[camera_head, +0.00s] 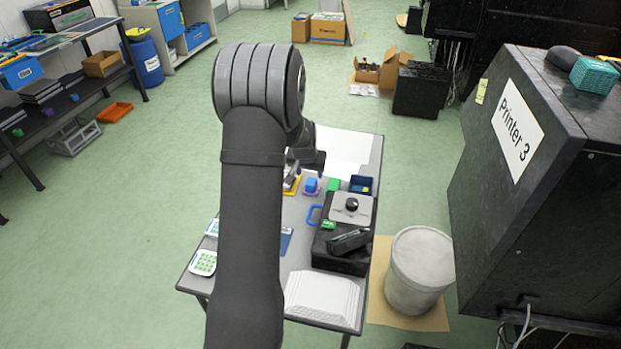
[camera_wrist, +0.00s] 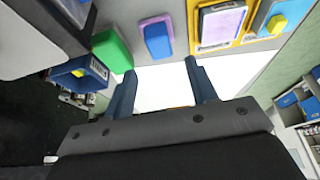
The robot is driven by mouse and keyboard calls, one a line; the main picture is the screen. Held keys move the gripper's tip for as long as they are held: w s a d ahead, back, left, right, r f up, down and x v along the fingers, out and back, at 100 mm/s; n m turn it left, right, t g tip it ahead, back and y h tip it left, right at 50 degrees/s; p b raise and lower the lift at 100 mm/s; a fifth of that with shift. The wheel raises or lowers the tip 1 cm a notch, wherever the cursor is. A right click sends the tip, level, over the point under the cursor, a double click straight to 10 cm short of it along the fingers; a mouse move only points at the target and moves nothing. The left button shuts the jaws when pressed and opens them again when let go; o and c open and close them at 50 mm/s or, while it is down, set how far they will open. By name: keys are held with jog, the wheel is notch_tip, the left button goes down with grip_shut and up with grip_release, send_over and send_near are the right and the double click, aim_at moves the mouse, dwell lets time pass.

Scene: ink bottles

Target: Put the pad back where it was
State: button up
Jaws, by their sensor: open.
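My gripper (camera_wrist: 160,68) is open, with nothing between its two dark fingers. In the head view it hangs over the far part of the grey table (camera_head: 350,228), partly behind my arm. The wrist view shows a blue block with a purple edge (camera_wrist: 157,40), a green block (camera_wrist: 112,50) and a yellow-framed tray (camera_wrist: 240,38) holding a pale purple rectangle (camera_wrist: 220,22). The blue block also shows in the head view (camera_head: 312,185), beside the green block (camera_head: 334,185). I cannot tell for sure which of these is the pad.
A dark blue box (camera_head: 361,183) stands right of the green block. A black case (camera_head: 325,248) with a grey knobbed lid (camera_head: 351,207) stands nearer. A white ribbed object (camera_head: 322,296) lies at the front. The printer (camera_head: 520,190) rises at the right.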

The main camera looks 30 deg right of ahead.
aim_at(311, 182)
jog(key=shift+v, duration=2.15)
jog(key=shift+f, duration=0.1)
jog(key=x, duration=1.2)
jog(key=shift+f, duration=0.25)
jog(key=shift+r, duration=1.55)
